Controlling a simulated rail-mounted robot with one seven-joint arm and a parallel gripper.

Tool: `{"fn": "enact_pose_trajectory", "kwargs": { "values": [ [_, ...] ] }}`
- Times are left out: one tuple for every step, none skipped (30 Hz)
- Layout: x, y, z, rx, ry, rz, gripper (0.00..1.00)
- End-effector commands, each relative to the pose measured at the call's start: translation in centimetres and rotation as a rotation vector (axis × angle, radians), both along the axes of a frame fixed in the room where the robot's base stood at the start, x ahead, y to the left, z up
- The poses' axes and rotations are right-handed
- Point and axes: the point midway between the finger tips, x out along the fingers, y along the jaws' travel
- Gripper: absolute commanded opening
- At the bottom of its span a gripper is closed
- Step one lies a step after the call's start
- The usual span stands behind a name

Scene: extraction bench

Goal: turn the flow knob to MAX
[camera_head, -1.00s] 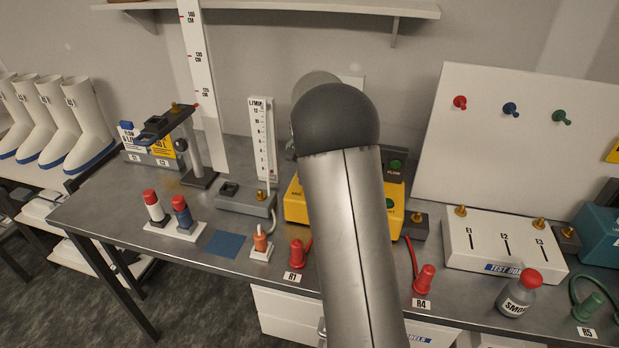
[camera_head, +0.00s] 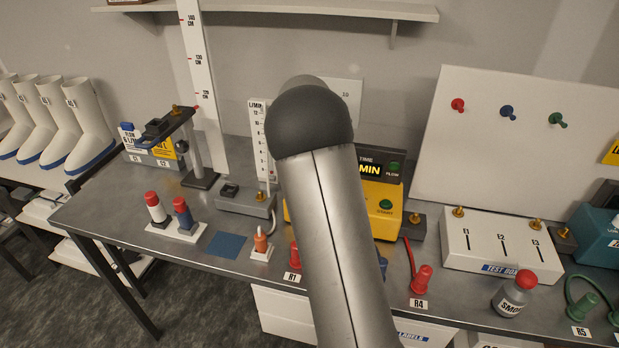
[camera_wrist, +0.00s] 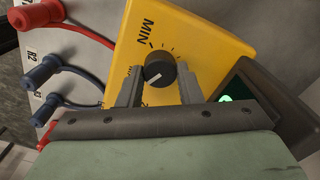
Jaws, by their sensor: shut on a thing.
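In the wrist view, the black flow knob (camera_wrist: 157,67) stands on the yellow face of the pump box (camera_wrist: 207,30). A white pointer line on it points toward the lower left of the picture. The word MIN is printed above the knob, with tick marks around it; I cannot see a MAX label. My gripper (camera_wrist: 159,75) is shut on the knob, one finger on each side. In the head view, the yellow box (camera_head: 385,222) is partly behind my arm. Its dark display reads TIME and MIN. The knob and my gripper are hidden there.
Red and blue plugs with cables (camera_wrist: 40,72) lie beside the box in the wrist view. The flow meter tube (camera_head: 258,150) stands left of my arm. A white test box (camera_head: 500,243) and a smoke bottle (camera_head: 514,294) are at right.

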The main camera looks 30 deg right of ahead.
Motion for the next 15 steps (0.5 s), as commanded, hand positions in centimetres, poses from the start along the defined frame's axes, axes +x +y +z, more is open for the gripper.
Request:
{"fn": "enact_pose_trajectory", "kwargs": {
  "values": [
    [0.10, 0.02, 0.28, -0.002, -0.004, -0.034, 0.09],
    [0.09, 0.00, 0.28, -0.002, -0.004, -0.058, 0.09],
    [0.09, -0.02, 0.27, -0.001, -0.004, -0.086, 0.09],
    [0.09, -0.03, 0.26, -0.001, -0.004, -0.107, 0.09],
    [0.08, -0.02, 0.25, -0.001, -0.004, -0.126, 0.09],
    [0.08, 0.00, 0.24, -0.001, -0.004, -0.149, 0.09],
    [0.08, 0.01, 0.23, -0.002, -0.004, -0.166, 0.09],
    [0.08, 0.02, 0.22, -0.002, -0.004, -0.181, 0.09],
    [0.07, 0.02, 0.21, -0.002, -0.004, -0.201, 0.09],
    [0.06, 0.01, 0.20, -0.002, -0.004, -0.214, 0.09],
    [0.06, 0.00, 0.20, -0.002, -0.004, -0.226, 0.09],
    [0.05, -0.01, 0.19, -0.001, -0.004, -0.241, 0.09],
    [0.05, -0.01, 0.19, -0.001, -0.004, -0.250, 0.09],
    [0.05, -0.01, 0.18, -0.001, -0.004, -0.259, 0.09],
    [0.05, -0.01, 0.17, -0.001, -0.004, -0.269, 0.09]
  ]
}}
